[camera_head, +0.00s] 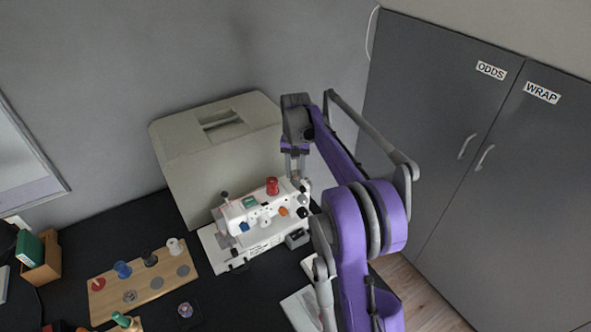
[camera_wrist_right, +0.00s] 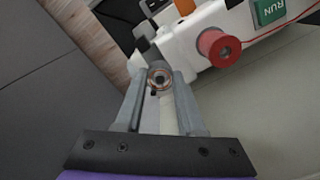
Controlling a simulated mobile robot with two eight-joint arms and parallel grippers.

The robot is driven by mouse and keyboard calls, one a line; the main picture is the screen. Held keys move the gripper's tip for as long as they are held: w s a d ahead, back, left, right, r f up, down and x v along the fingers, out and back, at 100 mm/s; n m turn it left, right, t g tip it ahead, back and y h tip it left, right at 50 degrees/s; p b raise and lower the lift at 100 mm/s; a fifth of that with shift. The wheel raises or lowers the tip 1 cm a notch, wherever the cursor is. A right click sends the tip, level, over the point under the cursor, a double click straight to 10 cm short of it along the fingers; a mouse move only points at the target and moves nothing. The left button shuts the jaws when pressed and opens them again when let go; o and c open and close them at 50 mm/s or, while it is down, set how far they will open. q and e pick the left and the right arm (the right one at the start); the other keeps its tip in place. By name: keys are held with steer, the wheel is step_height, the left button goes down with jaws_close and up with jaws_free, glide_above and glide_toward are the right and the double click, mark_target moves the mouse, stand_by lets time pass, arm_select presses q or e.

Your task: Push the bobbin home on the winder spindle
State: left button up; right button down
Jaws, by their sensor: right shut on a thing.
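The white sewing machine (camera_head: 262,232) stands on the dark table, with a red spool (camera_head: 272,185) on its top. My right gripper (camera_head: 295,174) points down at the machine's right end. In the right wrist view it is shut on the bobbin (camera_wrist_right: 159,78), a small round piece with a copper-coloured ring seen end-on between the fingertips. The winder spindle is hidden behind the bobbin and fingers, so I cannot tell how far the bobbin sits on it. The red spool (camera_wrist_right: 218,48) stands close beside the fingers, apart from them. My left gripper is out of view.
A beige case (camera_head: 215,150) stands right behind the machine. A wooden board (camera_head: 140,290) with several coloured spools lies to its left. Grey cupboards (camera_head: 450,130) rise on the right.

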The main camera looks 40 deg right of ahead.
steer(key=shift+f, duration=0.7)
steer(key=shift+c, duration=2.2)
jaws_free()
step_height(320, 180, up, 11)
steer(key=shift+f, duration=0.1)
